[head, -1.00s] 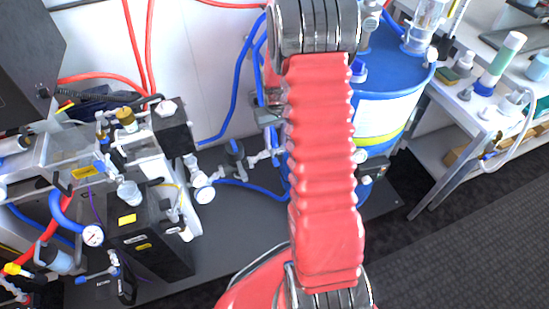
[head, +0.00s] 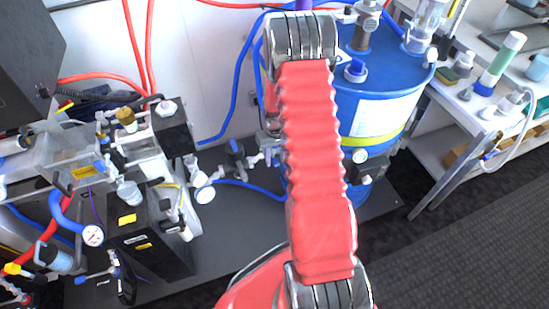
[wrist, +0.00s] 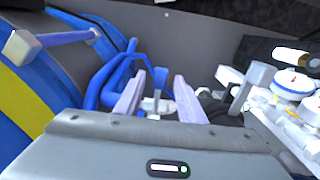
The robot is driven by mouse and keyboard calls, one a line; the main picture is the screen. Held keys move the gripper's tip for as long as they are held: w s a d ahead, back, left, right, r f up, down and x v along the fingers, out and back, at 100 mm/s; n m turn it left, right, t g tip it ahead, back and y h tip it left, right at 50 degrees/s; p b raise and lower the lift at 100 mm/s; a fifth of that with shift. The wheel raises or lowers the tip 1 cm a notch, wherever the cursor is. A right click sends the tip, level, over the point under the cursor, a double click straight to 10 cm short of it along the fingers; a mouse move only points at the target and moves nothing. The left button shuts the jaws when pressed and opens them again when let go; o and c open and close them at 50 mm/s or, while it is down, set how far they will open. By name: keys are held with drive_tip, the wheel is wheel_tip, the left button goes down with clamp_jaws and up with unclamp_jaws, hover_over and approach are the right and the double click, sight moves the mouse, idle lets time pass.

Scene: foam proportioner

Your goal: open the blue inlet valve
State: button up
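My gripper (wrist: 159,92) shows in the wrist view with two pale fingers apart and a gap between them. A small upright valve lever (wrist: 158,79), greyish blue at its top, appears in that gap, beyond or between the fingertips; I cannot tell if either finger touches it. Blue hoses (wrist: 116,68) run just left of it. In the head view my arm hides the gripper. A blue hose (head: 250,185) and grey pipe fittings (head: 236,158) lead behind my arm there. I cannot tell for sure which part is the blue inlet valve.
A blue drum (head: 375,95) with a yellow band stands right of my arm and fills the left of the wrist view. White gauges and fittings (wrist: 292,85) crowd the wrist view's right. Black equipment (head: 150,235) stands at left, and a white bench (head: 470,105) at right.

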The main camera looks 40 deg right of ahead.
drive_tip(key=shift+c, duration=0.2)
clamp_jaws()
idle(0.3)
drive_tip(key=shift+a, duration=0.25)
drive_tip(key=shift+d, duration=0.15)
